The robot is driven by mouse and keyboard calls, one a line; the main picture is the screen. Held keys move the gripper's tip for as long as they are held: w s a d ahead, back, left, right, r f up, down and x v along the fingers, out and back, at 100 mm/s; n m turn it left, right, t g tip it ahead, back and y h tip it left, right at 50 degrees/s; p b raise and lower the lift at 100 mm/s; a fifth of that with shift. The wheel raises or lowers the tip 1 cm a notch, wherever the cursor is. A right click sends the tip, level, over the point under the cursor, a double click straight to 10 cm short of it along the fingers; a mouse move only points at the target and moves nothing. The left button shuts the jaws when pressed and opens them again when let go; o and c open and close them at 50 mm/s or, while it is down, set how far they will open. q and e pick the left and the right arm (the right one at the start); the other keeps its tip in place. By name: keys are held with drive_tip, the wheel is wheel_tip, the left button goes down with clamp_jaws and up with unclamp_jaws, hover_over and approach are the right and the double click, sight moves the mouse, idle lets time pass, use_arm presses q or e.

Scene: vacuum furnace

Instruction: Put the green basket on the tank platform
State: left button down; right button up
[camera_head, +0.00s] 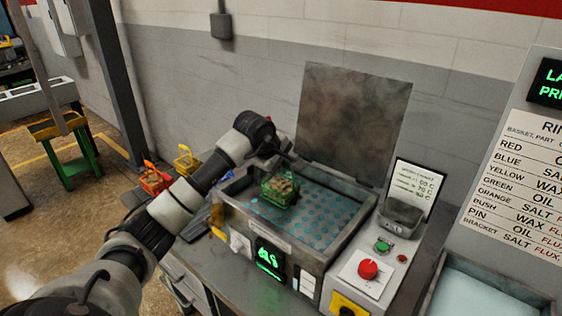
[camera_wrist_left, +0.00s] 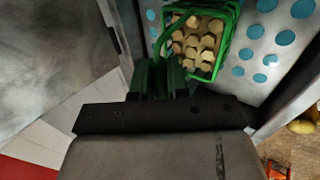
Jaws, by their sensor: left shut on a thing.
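The green basket (camera_head: 276,194), filled with tan parts, is over the left part of the tank platform (camera_head: 328,210), a grey plate with blue round holes. My left gripper (camera_head: 282,166) is at the back side of the basket and shut on it. The wrist view shows the dark fingers (camera_wrist_left: 166,80) at the basket's edge and the basket (camera_wrist_left: 227,45) with the dotted platform (camera_wrist_left: 262,60) behind it. I cannot tell whether the basket touches the platform or hangs just above it. My right gripper is not in view.
The tank's raised lid (camera_head: 350,120) stands behind the platform. A red basket (camera_head: 153,182) and a yellow basket (camera_head: 186,162) sit to the left. A red button (camera_head: 368,269) and a small sign (camera_head: 414,186) are to the right. The platform's right part is clear.

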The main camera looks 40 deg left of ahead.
use_arm(q)
drive_tip(key=shift+r, duration=0.1)
drive_tip(key=c, duration=1.1)
unclamp_jaws()
drive_tip(key=shift+s+r, duration=0.2)
drive_tip(key=shift+r, duration=0.05)
drive_tip(key=b+v, duration=0.3)
drive_tip(key=v, duration=0.8)
drive_tip(key=shift+r, duration=0.2)
drive_tip(key=shift+s, duration=0.15)
